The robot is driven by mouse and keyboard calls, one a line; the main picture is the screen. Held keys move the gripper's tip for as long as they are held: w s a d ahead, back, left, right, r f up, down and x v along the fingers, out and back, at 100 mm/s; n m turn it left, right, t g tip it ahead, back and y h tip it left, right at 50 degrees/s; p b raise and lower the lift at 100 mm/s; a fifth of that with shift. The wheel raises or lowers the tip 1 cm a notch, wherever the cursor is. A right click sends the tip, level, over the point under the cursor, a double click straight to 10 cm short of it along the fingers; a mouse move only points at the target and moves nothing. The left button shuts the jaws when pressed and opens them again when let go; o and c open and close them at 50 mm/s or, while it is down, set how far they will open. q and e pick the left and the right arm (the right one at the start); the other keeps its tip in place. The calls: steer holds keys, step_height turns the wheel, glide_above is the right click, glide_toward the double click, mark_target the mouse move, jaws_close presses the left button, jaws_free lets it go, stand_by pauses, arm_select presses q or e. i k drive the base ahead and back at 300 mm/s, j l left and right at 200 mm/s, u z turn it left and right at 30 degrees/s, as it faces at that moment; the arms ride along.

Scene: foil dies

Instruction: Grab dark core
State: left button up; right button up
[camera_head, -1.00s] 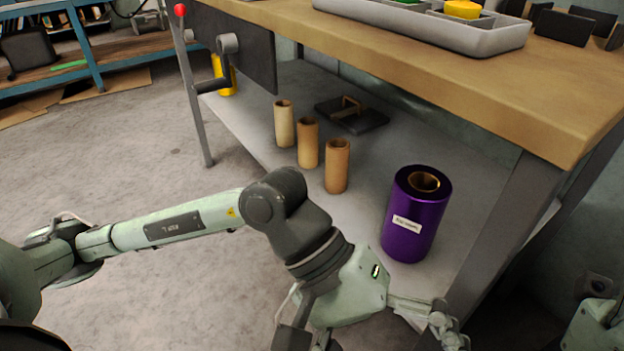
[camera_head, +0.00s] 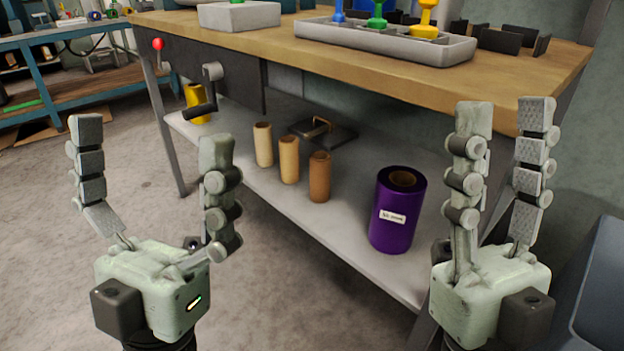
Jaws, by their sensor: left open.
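Three upright cardboard cores stand in a row on the grey lower shelf (camera_head: 330,215) under the bench. The dark core (camera_head: 319,178) is the browner one at the right end. The middle core (camera_head: 289,161) and the left core (camera_head: 263,145) are paler tan. My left gripper (camera_head: 150,140) is open and empty, fingers pointing up, left of the cores and apart from them. My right gripper (camera_head: 505,114) is open and empty, fingers up, at the right in front of the bench's right end. No core is hidden by a gripper.
A purple foil roll (camera_head: 394,220) with a white label stands right of the dark core. A dark plate with a handle (camera_head: 318,131) lies behind the cores. A yellow roll (camera_head: 196,103) and a crank (camera_head: 212,85) are at the left. The wooden bench top (camera_head: 400,85) overhangs the shelf.

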mark_target(320, 161)
steer(key=j+z, duration=0.35)
steer(key=k+j+z, duration=0.1)
steer(key=z, duration=0.3)
steer(key=k+j+z, duration=0.1)
steer(key=j+z, duration=0.25)
steer(key=i+j+z, duration=0.25)
steer(key=i, duration=0.15)
steer(key=l, duration=0.1)
